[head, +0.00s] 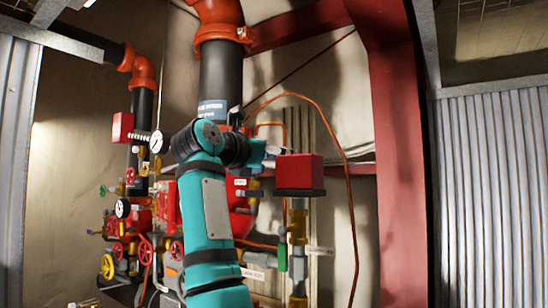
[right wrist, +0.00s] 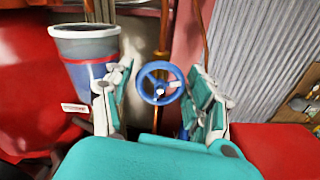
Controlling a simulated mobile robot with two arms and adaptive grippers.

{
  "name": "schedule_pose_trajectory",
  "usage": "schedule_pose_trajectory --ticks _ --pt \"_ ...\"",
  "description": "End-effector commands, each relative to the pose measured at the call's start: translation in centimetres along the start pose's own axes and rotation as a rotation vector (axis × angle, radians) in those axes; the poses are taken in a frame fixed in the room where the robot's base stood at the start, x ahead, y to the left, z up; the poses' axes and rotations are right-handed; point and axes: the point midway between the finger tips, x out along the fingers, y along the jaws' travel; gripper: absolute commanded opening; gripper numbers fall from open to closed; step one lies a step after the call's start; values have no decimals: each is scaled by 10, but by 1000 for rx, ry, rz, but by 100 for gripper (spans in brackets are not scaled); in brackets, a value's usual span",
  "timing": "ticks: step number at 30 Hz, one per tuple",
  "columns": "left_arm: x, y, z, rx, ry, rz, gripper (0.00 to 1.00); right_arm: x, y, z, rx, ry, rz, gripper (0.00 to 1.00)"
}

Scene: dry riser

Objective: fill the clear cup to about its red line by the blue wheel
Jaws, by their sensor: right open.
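The blue wheel (right wrist: 159,89) shows in the right wrist view on an upright copper-coloured pipe. My right gripper (right wrist: 160,103) is open, with one finger on each side of the wheel in the picture. The wheel appears beyond the fingers; I cannot tell the exact gap. In the head view my teal arm rises through the middle, and its gripper (head: 270,151) is mostly hidden behind the wrist. The blue wheel cannot be made out there. My left gripper is out of view.
Red and yellow wheels, gauges and valves crowd the left in the head view. A red box (head: 299,172) stands close right of the wrist. A red steel column (head: 400,150) rises farther right.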

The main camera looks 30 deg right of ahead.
Motion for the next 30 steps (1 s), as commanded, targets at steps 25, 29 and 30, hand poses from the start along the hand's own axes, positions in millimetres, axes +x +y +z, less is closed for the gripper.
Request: schedule_pose_trajectory --ticks 25,29,30 --pt "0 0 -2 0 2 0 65 -119 0 0 0 0 0 57" --pt "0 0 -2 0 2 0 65 -119 0 0 1 0 0 57" --pt "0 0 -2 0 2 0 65 -119 0 0 1 0 0 57"
